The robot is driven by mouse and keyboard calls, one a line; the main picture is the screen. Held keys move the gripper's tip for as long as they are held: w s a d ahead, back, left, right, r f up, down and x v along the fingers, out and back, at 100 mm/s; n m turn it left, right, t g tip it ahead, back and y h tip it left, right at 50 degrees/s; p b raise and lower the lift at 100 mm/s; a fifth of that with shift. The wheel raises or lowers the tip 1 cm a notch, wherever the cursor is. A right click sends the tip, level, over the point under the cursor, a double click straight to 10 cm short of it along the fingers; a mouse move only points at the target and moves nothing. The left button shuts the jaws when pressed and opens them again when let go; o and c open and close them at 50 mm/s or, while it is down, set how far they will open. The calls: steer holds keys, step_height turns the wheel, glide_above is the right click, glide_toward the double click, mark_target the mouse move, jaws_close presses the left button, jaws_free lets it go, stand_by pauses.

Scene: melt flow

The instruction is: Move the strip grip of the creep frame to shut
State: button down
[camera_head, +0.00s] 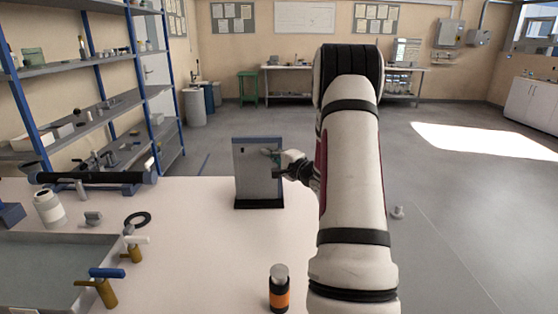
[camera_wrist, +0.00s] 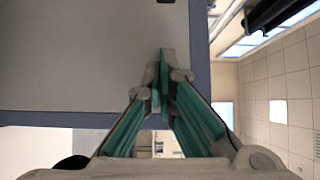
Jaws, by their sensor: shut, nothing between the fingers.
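The creep frame (camera_head: 258,181) is an upright grey panel with a blue top edge and a black base on the white table. A small pale grey part (camera_head: 268,152) on its face, near the right side, looks like the strip grip; its setting is too small to read. My gripper (camera_head: 280,164) is at the panel's right side, close to that part. In the wrist view my gripper (camera_wrist: 165,72) has its green-padded fingers together and empty in front of the grey panel (camera_wrist: 75,60). Contact with the strip grip cannot be told, and the fingers may hide it there.
An orange and black bottle (camera_head: 279,290) stands at the table's front. A grey tray (camera_head: 112,248) with brass-coloured taps, a white jar (camera_head: 48,209) and a black ring (camera_head: 138,219) are on the left. Blue-posted shelves (camera_head: 95,110) stand behind. The table around the frame's base is clear.

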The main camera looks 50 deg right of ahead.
mark_target(244, 152)
steer(key=shift+w+a, duration=0.35)
steer(key=shift+w, duration=0.35)
steer(key=shift+w+a, duration=0.4)
steer(key=shift+w, duration=0.25)
steer(key=shift+w+a, duration=0.35)
steer(key=shift+w, duration=0.35)
steer(key=shift+a+m+h, duration=0.2)
steer(key=shift+m+h, duration=0.1)
steer(key=shift+h, duration=0.1)
steer(key=shift+w+a+m+g+h+b, duration=0.15)
steer(key=shift+a+m+g+h+b, duration=0.3)
steer(key=shift+m+h, duration=0.55)
steer(key=shift+a+g+h, duration=0.25)
steer(key=shift+h, duration=0.55)
steer(key=shift+w+a, duration=0.5)
steer(key=shift+a, duration=0.25)
steer(key=shift+w+a, duration=0.1)
